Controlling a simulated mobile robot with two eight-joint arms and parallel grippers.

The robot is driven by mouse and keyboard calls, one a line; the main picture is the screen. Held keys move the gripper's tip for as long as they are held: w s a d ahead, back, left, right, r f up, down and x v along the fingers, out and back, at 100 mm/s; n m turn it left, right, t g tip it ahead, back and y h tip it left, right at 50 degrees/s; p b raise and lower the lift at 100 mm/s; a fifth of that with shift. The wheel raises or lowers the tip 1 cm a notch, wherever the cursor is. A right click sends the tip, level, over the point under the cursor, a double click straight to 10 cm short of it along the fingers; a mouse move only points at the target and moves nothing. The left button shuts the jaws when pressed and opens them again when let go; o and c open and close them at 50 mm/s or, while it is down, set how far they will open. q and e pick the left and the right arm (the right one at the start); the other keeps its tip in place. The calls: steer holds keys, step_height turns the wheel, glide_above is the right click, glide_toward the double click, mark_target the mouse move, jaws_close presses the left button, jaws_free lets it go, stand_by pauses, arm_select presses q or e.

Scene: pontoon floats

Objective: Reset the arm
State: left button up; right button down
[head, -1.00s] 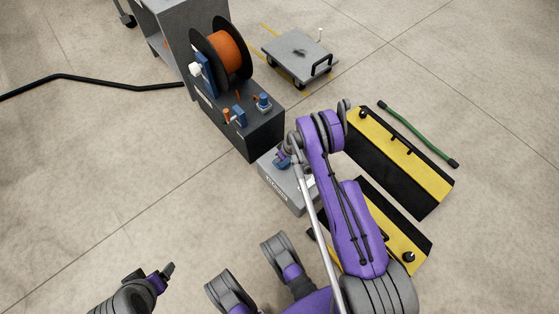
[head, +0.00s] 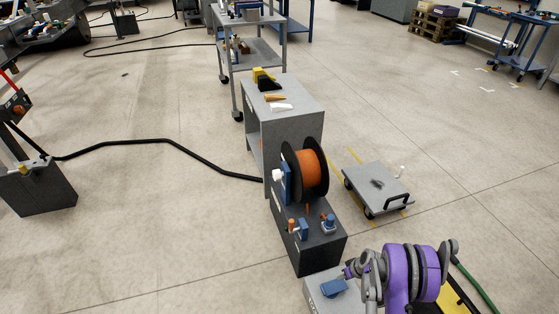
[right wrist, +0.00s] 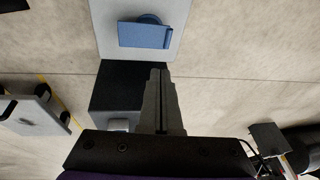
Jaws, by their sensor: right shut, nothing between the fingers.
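My right arm (head: 405,275) is in the lower right of the head view, folded above a low grey box (head: 318,299). My right gripper (right wrist: 160,72) shows in the right wrist view with its two fingers together and nothing between them. In the head view it is small and partly hidden near the wrist joint, close to a blue part (head: 334,288) on the grey box. That blue part also shows beyond the fingertips in the right wrist view (right wrist: 145,36). My left gripper is not in view.
A black box with an orange cable reel (head: 311,173) stands behind the grey box. A grey cabinet (head: 290,105) is behind it. A low grey trolley (head: 378,187) stands to the right. A black cable (head: 165,144) crosses the floor. Left foreground floor is clear.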

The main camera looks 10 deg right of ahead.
steer(key=s+a+r, duration=0.2)
steer(key=a+r, duration=0.2)
steer(key=r, duration=0.4)
steer(key=s+a+r+h, duration=0.1)
steer(key=a+r, duration=0.2)
steer(key=r, duration=0.5)
steer(key=s+a+r, duration=0.2)
steer(key=a+r, duration=0.2)
steer(key=r, duration=0.4)
steer(key=s+a+r+m+t+h, duration=0.1)
steer(key=s+a+r, duration=0.3)
steer(key=s, duration=0.6)
steer(key=s+a+r, duration=0.3)
steer(key=s+r, duration=0.1)
steer(key=s, duration=0.5)
arm_select(q)
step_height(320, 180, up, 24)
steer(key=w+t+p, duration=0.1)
steer(key=p, duration=2)
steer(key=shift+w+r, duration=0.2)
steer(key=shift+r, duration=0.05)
arm_select(e)
step_height(320, 180, up, 25)
steer(key=w+t, duration=0.1)
steer(key=shift+w, duration=0.4)
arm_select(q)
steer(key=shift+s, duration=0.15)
arm_select(e)
steer(key=shift+s, duration=0.15)
